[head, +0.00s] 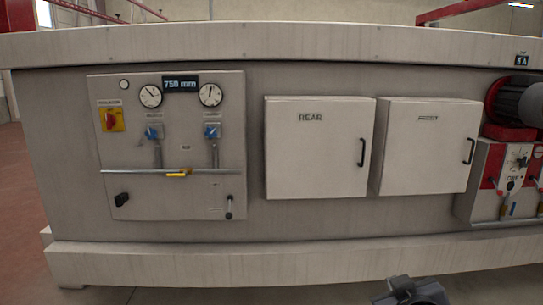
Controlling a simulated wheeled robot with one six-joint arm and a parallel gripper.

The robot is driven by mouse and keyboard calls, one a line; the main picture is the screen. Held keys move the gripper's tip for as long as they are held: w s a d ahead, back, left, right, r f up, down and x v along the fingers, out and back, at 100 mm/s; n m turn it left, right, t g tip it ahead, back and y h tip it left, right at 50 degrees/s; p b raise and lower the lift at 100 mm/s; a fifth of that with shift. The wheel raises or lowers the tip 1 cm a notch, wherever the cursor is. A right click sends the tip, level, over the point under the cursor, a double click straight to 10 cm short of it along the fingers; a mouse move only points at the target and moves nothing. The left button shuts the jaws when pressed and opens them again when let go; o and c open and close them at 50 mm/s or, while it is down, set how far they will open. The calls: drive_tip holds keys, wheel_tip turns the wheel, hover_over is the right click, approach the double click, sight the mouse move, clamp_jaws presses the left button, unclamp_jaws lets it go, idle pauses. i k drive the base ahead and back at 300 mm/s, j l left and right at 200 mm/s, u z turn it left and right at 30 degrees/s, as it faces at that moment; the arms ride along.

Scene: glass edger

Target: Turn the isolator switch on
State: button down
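The isolator switch (110,118) is a red rotary knob on a yellow plate. It sits at the upper left of the grey control panel (185,210) on the machine's front, under a small label too blurred to read. The red handle looks close to upright, slightly tilted. My gripper (410,290) shows only in part as a dark grey shape at the bottom edge, right of centre. It is well below and to the right of the switch, apart from the panel. Its fingers cannot be made out.
The panel also bears two gauges (150,96), two blue-handled valves (212,131), a horizontal pipe with a yellow lever (178,174), and a black handle (121,199). Two white cabinet doors (318,150) and a red motor unit (508,105) are to the right. Floor in front looks clear.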

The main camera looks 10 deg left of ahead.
sight(110, 120)
drive_tip(key=u, duration=1.55)
